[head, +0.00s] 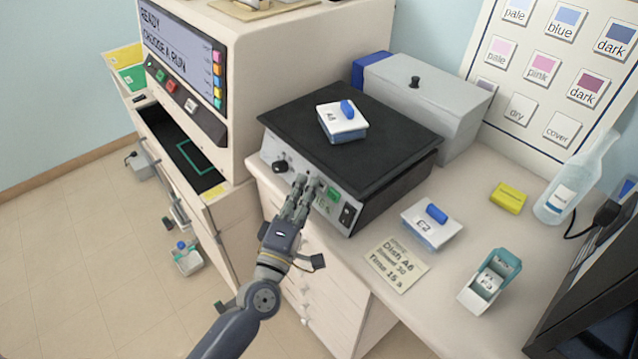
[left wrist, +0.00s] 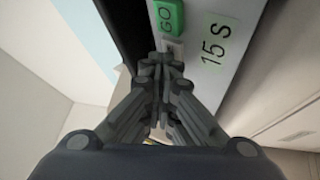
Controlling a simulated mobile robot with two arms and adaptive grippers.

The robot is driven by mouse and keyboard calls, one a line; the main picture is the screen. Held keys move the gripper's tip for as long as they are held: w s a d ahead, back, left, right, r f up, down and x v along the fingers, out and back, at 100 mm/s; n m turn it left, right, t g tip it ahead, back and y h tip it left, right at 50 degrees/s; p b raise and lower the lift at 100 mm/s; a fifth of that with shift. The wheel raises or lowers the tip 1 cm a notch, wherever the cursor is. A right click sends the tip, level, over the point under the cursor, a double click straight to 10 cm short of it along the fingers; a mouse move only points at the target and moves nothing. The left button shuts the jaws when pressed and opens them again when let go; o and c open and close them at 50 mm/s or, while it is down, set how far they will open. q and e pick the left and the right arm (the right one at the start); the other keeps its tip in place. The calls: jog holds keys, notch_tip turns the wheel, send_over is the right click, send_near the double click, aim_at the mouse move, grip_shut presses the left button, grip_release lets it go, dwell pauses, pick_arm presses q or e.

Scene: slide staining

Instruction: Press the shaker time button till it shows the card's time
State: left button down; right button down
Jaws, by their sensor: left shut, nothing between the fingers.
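The shaker (head: 395,135) has a black top and a grey front panel. Its panel carries a dark knob (head: 281,166), a green GO button (left wrist: 168,15) and a readout (left wrist: 215,40) showing 15 S in the left wrist view. A small grey button (left wrist: 175,47) sits beside GO. My left gripper (head: 302,186) is shut and empty, its fingertips (left wrist: 168,62) at this button; I cannot tell whether they touch it. The card (head: 396,264) lies on the counter in front of the shaker and appears to read Time 15 s. My right gripper is out of view.
A teal slide box (head: 489,282), a yellow block (head: 508,198) and a bottle (head: 575,185) stand to the right. A grey box (head: 425,100) stands behind the shaker.

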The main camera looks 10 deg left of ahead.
pick_arm(q)
jog(key=shift+s, duration=0.1)
jog(key=shift+s+a+r+p, duration=0.3)
jog(key=shift+s+a, duration=0.1)
jog(key=shift+s, duration=0.1)
jog(key=s+a, duration=0.1)
jog(key=s+a+r+p, duration=0.1)
jog(key=s+a, duration=0.1)
jog(key=shift+s+r, duration=0.3)
jog(key=shift+r, duration=0.1)
jog(key=shift+d, duration=0.1)
dwell(0.8)
